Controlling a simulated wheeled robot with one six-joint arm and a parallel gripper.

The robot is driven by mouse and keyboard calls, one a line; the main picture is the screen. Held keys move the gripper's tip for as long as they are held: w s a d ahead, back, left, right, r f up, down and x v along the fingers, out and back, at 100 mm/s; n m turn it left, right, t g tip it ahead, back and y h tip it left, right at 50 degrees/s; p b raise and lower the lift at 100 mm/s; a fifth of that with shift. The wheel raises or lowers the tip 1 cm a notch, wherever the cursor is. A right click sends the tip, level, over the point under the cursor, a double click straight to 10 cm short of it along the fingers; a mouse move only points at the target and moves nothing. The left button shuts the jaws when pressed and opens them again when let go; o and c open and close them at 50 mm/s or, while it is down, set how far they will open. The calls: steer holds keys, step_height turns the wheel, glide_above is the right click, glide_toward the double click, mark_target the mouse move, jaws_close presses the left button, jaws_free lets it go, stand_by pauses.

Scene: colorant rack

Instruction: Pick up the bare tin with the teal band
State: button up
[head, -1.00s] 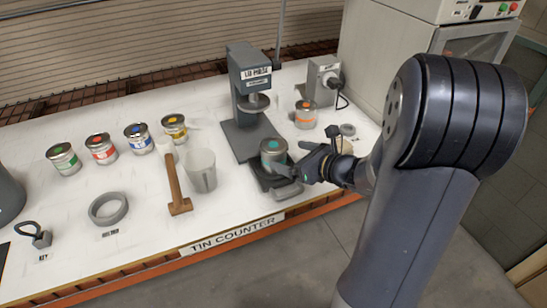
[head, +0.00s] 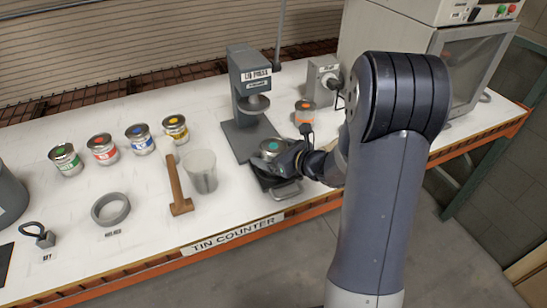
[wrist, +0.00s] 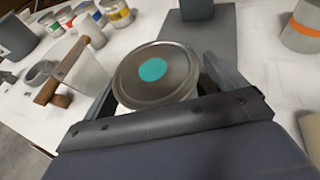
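My gripper (head: 281,160) has come in from the right and front at the tin's height. In the wrist view the two fingers of my gripper (wrist: 160,72) stand on either side of the tin, looking open around it. Firm contact is not visible. The tin's band and lower side are mostly hidden.
The lid press (head: 252,95) stands just behind. An orange-banded tin (head: 305,113) is to the right. A mallet (head: 178,188), a translucent cup (head: 201,170), a grey ring (head: 110,209) and several colour-banded tins (head: 104,149) are left. The front-left counter is partly clear.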

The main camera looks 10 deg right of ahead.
steer(key=c, duration=1.2)
steer(key=shift+c, duration=0.5)
steer(key=shift+r, duration=0.2)
